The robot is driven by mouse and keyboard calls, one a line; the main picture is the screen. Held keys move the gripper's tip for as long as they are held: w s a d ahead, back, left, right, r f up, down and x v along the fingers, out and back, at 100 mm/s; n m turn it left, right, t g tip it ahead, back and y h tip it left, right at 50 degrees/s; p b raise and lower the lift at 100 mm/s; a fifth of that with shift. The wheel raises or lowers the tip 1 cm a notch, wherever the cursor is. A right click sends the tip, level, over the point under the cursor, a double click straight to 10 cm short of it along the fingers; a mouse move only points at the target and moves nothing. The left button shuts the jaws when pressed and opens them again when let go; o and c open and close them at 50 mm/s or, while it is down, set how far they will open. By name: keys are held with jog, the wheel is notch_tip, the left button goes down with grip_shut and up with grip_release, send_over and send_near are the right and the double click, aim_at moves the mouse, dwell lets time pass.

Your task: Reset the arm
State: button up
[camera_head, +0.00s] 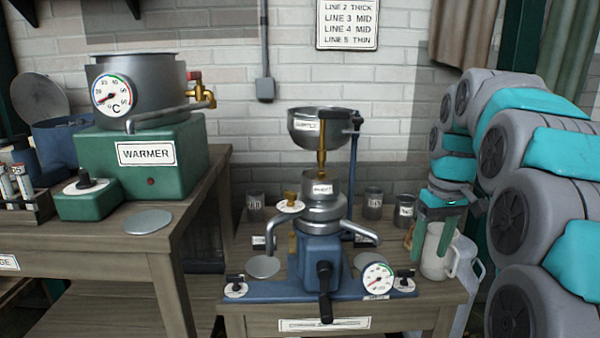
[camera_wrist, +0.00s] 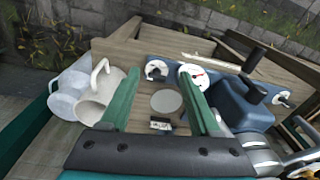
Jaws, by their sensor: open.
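My arm (camera_head: 520,140), grey and teal, bends over from the right side of the head view. My gripper (camera_head: 432,238) points down over the right end of the small bench. Its two green fingers also show in the wrist view (camera_wrist: 158,82), spread apart with nothing held between them. A white jug (camera_head: 437,262) stands close by the fingers. In the wrist view the jug (camera_wrist: 103,92) is to the left of the left finger, outside the jaws; whether they touch I cannot tell.
A blue separator machine (camera_head: 320,250) with a steel bowl (camera_head: 323,128) stands left of my gripper. Dark cups (camera_head: 373,203) stand behind it. A second pale container (camera_wrist: 67,97) is beside the jug. A green warmer (camera_head: 150,155) with a pot stands on the left table.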

jog(key=s+a+f, duration=0.3)
jog(key=s+f, duration=0.2)
jog(key=s, duration=0.5)
jog(key=s+a+f+m+g, duration=0.1)
jog(key=s+a+f, duration=0.3)
jog(key=s, duration=0.7)
jog(key=s+a+f+m+g, duration=0.1)
jog(key=s+a+f, duration=0.2)
jog(key=s+f, duration=0.3)
jog(key=s, duration=0.5)
jog(key=shift+a+f, duration=0.3)
jog(key=shift+a, duration=0.05)
